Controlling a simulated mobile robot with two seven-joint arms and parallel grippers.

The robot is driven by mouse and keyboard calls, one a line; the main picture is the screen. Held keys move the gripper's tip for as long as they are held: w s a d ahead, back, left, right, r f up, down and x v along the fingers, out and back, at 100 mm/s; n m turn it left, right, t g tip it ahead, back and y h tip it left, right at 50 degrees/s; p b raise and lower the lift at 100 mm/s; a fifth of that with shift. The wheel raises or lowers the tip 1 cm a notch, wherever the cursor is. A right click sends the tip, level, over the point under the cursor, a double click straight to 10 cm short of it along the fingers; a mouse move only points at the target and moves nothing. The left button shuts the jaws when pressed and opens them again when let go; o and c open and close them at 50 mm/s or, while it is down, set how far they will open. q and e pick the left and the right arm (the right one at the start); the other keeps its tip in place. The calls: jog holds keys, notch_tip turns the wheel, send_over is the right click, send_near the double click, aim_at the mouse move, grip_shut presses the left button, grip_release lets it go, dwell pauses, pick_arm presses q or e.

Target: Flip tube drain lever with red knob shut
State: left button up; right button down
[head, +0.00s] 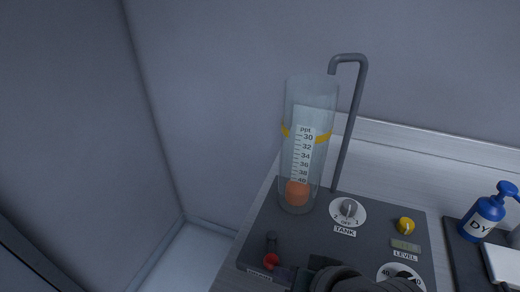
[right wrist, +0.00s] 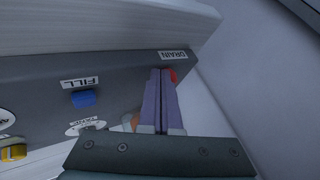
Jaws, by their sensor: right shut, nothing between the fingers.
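The red knob (head: 271,260) of the drain lever is at the front left of the dark panel, next to a small label too small to read here. In the right wrist view the red knob (right wrist: 173,75) shows just beside the fingertips, below the DRAIN label (right wrist: 173,55). My right gripper (right wrist: 160,72) is shut and empty, its purple fingers pressed together. They hide part of the lever, and I cannot tell whether they touch the knob. The clear tube (head: 308,140) stands upright behind, with an orange float (head: 297,192) near its bottom. My left gripper is not in view.
A bent grey pipe (head: 350,125) rises beside the tube. The TANK dial (head: 348,209) and yellow LEVEL knob (head: 406,226) are on the panel. A blue FILL knob (right wrist: 83,98) shows near the fingers. A blue pump bottle (head: 485,215) stands right.

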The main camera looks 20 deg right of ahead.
jog(key=shift+a, duration=0.3)
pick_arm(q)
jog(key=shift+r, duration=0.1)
pick_arm(e)
jog(key=shift+d, duration=0.2)
pick_arm(q)
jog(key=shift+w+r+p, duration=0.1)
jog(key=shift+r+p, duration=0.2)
jog(key=shift+p, duration=0.1)
pick_arm(e)
jog(key=shift+s+a, duration=0.35)
jog(key=shift+s, duration=0.3)
